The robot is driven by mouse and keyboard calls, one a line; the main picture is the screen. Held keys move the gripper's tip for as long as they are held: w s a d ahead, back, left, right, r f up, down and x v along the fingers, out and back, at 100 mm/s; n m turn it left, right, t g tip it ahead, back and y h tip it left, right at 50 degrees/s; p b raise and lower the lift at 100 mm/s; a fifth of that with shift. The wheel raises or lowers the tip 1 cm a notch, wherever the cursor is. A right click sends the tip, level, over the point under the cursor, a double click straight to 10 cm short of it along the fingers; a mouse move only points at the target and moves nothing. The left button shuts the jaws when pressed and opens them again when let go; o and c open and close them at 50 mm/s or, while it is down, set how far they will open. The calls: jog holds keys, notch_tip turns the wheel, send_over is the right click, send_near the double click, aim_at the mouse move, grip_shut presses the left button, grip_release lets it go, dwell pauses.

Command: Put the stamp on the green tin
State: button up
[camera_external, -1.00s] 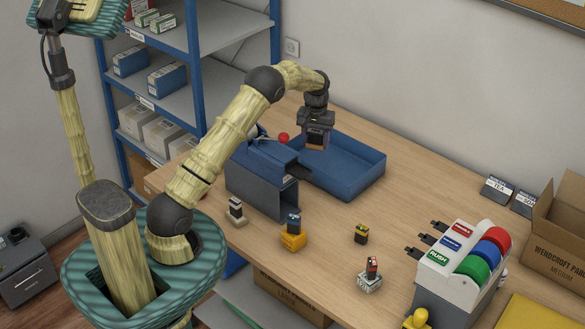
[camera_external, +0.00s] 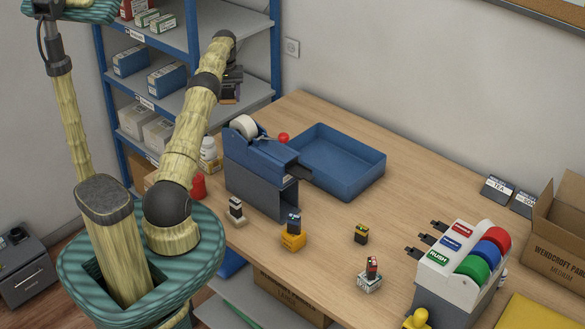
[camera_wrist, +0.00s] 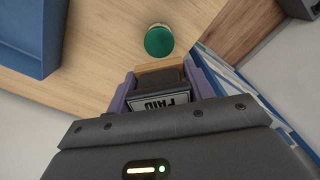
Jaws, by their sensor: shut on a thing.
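My gripper (camera_external: 230,94) is raised in front of the shelving, beyond the left end of the counter. In the wrist view my gripper (camera_wrist: 162,84) is shut on a stamp (camera_wrist: 172,99), a dark block with a white "PAID" label and a tan strip. The green tin (camera_wrist: 159,41) shows in the wrist view as a round green top with a pale edge, on the wooden counter near its edge. In the picture it lies just above the held stamp, apart from it. I cannot make out the green tin in the external view.
A blue tray (camera_external: 376,174) and a tape dispenser (camera_external: 255,190) stand near the counter's left end. A white bottle (camera_external: 209,155) and a red tin (camera_external: 197,187) are beside my arm. Several other stamps, including one on a yellow block (camera_external: 292,241), stand along the front.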

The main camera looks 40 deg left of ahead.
jog(key=shift+f+p, duration=0.7)
jog(key=shift+f, duration=2.45)
jog(key=shift+d, duration=0.1)
jog(key=shift+f+p, duration=0.8)
jog(key=shift+f, duration=1.05)
jog(key=shift+f+b, duration=0.2)
jog(key=shift+b, duration=0.1)
jog(key=o, duration=1)
jog(key=shift+c, duration=0.2)
